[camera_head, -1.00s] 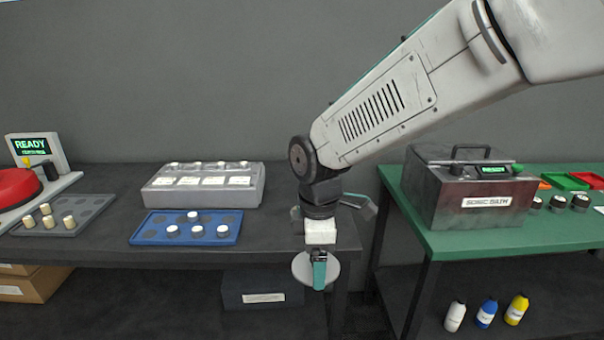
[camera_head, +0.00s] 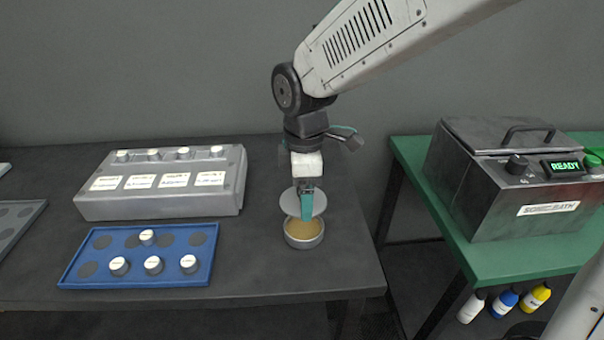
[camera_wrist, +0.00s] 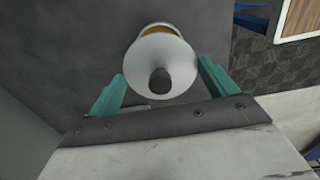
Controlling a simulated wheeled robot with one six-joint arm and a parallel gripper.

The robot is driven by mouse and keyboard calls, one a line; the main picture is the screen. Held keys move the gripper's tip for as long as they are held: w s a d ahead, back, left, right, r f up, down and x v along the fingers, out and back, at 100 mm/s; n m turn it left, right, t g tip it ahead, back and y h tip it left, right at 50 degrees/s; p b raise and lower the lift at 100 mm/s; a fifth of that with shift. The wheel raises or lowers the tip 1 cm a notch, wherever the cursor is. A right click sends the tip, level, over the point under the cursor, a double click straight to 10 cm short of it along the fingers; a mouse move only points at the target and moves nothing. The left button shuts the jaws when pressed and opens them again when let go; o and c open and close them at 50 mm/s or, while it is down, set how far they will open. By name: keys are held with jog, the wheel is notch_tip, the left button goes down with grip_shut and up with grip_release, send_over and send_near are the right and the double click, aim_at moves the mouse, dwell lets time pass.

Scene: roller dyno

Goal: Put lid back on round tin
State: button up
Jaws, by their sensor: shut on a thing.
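The round tin (camera_head: 304,238) stands on the dark table near its right end, uncovered, with a tan inside showing. My gripper (camera_head: 306,205) is shut on the grey lid (camera_head: 288,203) and holds it above the tin, toward its far side. In the wrist view the pale lid (camera_wrist: 160,58) has a dark knob between my teal fingers (camera_wrist: 160,88). The lid covers most of the tin there; a bit of the tin's tan inside (camera_wrist: 157,30) shows past the lid's edge.
A blue tray (camera_head: 137,276) with several small white-topped pots lies to the left on the dark table (camera_head: 250,275). A grey box with labels (camera_head: 165,205) stands behind it. A green table (camera_head: 480,250) with a sonic bath (camera_head: 510,190) is at right, across a gap.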

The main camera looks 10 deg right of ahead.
jog(key=shift+f, duration=3.15)
jog(key=shift+f, duration=0.2)
jog(key=o, duration=0.8)
jog(key=shift+o, duration=0.2)
jog(key=shift+r, duration=0.1)
jog(key=shift+r, duration=3.45)
